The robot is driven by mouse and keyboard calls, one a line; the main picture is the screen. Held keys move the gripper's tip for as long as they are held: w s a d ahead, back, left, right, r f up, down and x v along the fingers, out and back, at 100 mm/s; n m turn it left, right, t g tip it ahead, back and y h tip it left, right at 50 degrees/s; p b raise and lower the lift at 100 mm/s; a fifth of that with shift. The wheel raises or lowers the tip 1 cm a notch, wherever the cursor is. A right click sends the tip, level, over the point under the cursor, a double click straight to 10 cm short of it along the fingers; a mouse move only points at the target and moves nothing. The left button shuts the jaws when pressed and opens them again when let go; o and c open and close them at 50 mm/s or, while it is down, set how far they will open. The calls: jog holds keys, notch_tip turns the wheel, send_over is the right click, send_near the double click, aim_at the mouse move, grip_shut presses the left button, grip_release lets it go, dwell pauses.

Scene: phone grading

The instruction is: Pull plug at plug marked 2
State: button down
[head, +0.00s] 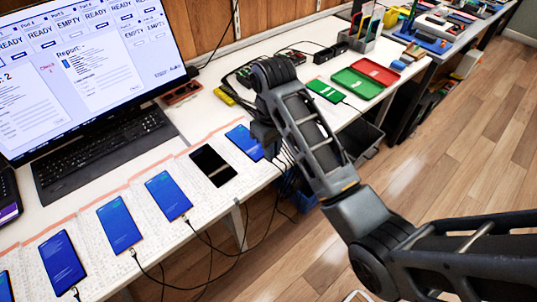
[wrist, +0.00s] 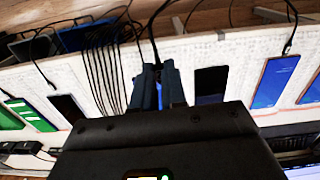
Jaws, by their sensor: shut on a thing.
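My gripper (head: 264,138) is low over the front part of the white bench, at the blue-screened phone (head: 244,142) next to the black-screened phone (head: 213,165). In the wrist view, my gripper's two blue-grey fingers (wrist: 158,86) are shut on a dark cable plug at the phone's cable end. The plug is mostly hidden between the fingers; its black cable (wrist: 153,40) runs away from them. A strip of blue screen shows between the fingers. I cannot read a number on the plug, nor tell whether it is still seated in the phone.
More blue-screened phones (head: 167,195) lie in a row on paper sheets, with cables hanging over the bench edge. A monitor (head: 85,60) and keyboard (head: 100,150) stand behind. Beyond my arm are a green-screened phone (head: 326,91), a green tray (head: 357,84) and a red tray (head: 376,71).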

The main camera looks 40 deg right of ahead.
send_over(248, 181)
jog(key=shift+m, duration=0.4)
notch_tip(248, 181, down, 8)
jog(key=shift+w+r+p, duration=0.15)
jog(key=shift+p, duration=0.25)
jog(key=shift+f, duration=1.05)
jog(key=shift+f+b, duration=0.8)
jog(key=shift+f, duration=0.15)
jog(key=c, duration=1.1)
grip_release()
jog(key=shift+a+f, duration=0.1)
jog(key=shift+r+p, duration=0.9)
jog(key=shift+r, duration=2.25)
